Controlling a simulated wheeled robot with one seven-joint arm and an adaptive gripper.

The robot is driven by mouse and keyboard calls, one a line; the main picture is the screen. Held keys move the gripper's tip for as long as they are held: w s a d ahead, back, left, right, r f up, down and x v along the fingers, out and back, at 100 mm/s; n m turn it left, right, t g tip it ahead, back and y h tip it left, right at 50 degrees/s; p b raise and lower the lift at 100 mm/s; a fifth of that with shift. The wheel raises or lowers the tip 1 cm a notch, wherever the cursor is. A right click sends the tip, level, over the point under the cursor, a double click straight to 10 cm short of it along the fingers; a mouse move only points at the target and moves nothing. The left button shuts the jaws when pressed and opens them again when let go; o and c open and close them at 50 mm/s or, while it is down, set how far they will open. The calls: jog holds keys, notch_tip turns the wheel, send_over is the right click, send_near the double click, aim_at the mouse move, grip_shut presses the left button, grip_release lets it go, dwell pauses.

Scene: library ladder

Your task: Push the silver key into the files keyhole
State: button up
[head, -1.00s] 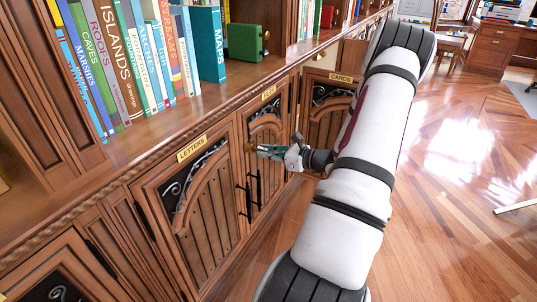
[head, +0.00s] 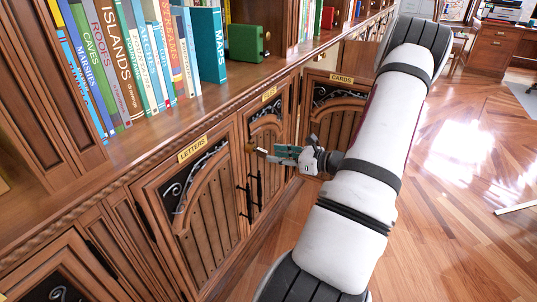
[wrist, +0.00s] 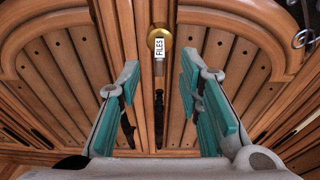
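The files door (head: 266,150) is shut, with a brass FILES plate (head: 269,93) above it. A round brass keyhole plate (wrist: 152,38) shows at the top middle of the wrist view, and on the door edge in the head view (head: 249,148). My gripper (wrist: 159,88) is open and empty. Its teal-padded fingers stand apart on either side, short of the keyhole in the head view (head: 274,154).
Dark upright door handles (wrist: 158,118) lie below the keyhole. The letters door (head: 196,213) is at left; the cards door (head: 332,108) is at right. A book-filled shelf (head: 155,125) runs above.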

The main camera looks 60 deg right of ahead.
jog(key=v, duration=0.7)
jog(key=shift+s, duration=0.1)
jog(key=shift+a+r, duration=0.1)
